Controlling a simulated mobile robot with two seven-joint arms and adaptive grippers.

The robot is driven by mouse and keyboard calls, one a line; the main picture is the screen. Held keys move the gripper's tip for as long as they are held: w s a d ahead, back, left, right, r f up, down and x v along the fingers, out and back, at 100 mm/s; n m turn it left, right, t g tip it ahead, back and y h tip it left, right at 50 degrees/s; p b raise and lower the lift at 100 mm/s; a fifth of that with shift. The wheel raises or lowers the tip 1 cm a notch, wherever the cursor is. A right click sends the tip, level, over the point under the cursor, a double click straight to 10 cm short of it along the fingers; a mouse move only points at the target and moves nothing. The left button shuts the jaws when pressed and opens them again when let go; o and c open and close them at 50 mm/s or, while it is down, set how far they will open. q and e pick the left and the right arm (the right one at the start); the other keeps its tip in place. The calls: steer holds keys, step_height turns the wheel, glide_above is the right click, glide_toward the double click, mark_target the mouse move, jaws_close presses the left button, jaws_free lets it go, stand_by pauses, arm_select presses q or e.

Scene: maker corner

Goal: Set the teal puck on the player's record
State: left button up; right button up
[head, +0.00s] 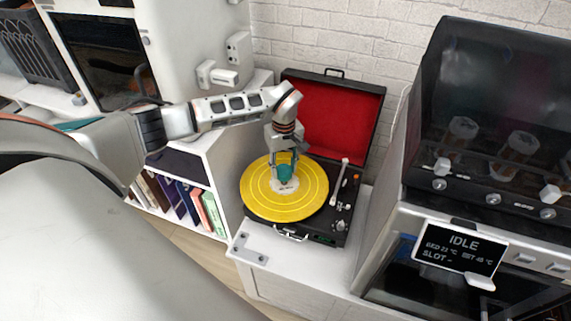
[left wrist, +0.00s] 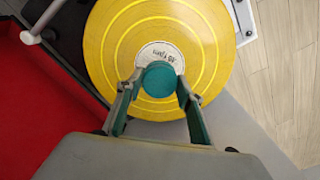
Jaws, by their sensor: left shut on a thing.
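The teal puck (head: 285,172) is between the fingers of my left gripper (head: 285,168), over the label at the middle of the yellow record (head: 258,198). In the left wrist view, the puck (left wrist: 159,79) sits between the two fingertips (left wrist: 158,88), covering part of the white label (left wrist: 158,55). My left gripper is shut on the puck, pointing down. I cannot tell whether the puck touches the record. The record lies on the black record player (head: 335,222), whose red-lined lid (head: 345,125) stands open. My right gripper is not in view.
The tonearm (head: 340,180) is at the record's right side. The player stands on a white cabinet (head: 300,262). A machine with an IDLE screen (head: 460,247) stands to the right. A bookshelf (head: 180,200) is at the left, and a brick wall is behind.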

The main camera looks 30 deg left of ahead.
mark_target(284, 176)
arm_select(q)
steer(key=shift+s+f, duration=0.1)
steer(key=shift+f, duration=0.7)
steer(key=shift+f+b, duration=0.55)
steer(key=shift+b, duration=0.05)
steer(key=shift+r+p, duration=0.1)
steer(key=shift+p, duration=0.2)
stand_by(0.4)
steer(key=shift+f, duration=0.7)
steer(key=o, duration=1)
